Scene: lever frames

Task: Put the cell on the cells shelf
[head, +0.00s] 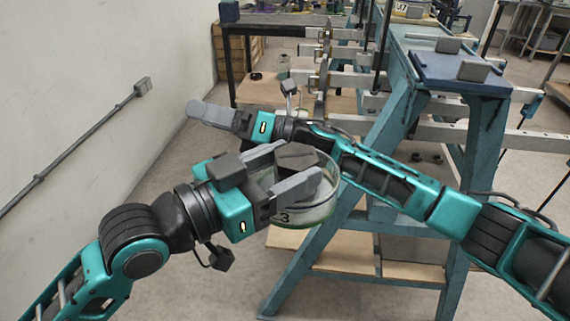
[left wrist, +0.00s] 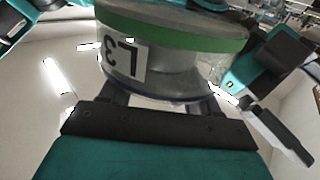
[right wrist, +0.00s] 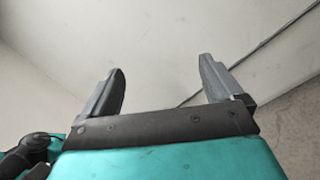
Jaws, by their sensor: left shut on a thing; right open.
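The cell (head: 318,208) is a round, clear-walled drum with a green band and a label ending in 3. In the left wrist view the cell (left wrist: 190,62) shows the label L3, upside down. My left gripper (head: 300,170) is shut on it and holds it up in front of the blue frame. My right gripper (head: 203,112) is beyond it to the left, pointing at the white wall. In the right wrist view the right gripper (right wrist: 161,70) is open and empty. I cannot tell which surface is the cells shelf.
A blue steel frame (head: 398,130) with pale crossbars stands behind my arms. A dark blue plate (head: 460,73) with small grey blocks lies on top. Low wooden boards (head: 345,262) are between its legs. A conduit (head: 70,150) runs along the left wall. My right forearm crosses behind the cell.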

